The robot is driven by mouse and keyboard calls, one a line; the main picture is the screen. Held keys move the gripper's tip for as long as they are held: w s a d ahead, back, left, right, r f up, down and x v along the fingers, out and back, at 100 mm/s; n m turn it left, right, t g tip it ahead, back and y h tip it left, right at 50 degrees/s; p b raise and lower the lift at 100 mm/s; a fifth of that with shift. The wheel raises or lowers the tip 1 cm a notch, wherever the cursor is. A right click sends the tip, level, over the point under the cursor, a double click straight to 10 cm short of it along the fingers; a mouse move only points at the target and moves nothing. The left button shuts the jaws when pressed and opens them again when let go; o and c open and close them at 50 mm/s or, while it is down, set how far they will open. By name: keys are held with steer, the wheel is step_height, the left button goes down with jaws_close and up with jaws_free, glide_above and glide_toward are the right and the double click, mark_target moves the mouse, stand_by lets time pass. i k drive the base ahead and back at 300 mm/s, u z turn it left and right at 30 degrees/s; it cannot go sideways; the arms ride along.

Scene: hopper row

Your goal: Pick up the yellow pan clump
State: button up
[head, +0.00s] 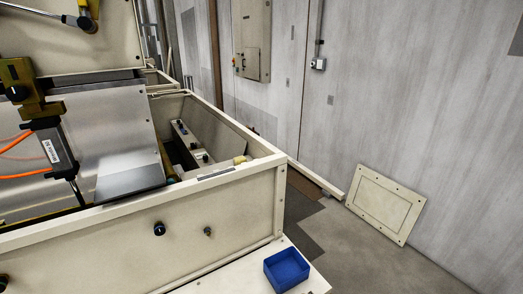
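A dull yellow strip (166,160) shows beside the grey metal plate inside the hopper. The near wall hides much of the hopper's floor. My gripper is not in view.
A blue open box (286,269) stands on a cream ledge (245,278) in front of the hopper. A cylinder with orange hoses (52,148) is at the left. A cream panel (386,204) leans on the grey wall. The floor (345,255) at right is clear.

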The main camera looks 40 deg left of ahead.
mark_target(238, 161)
steer(key=i, duration=3.75)
steer(key=u, duration=2.05)
steer(key=i, duration=2.3)
steer(key=u, duration=3.55)
steer(key=i, duration=1)
steer(key=z, duration=0.15)
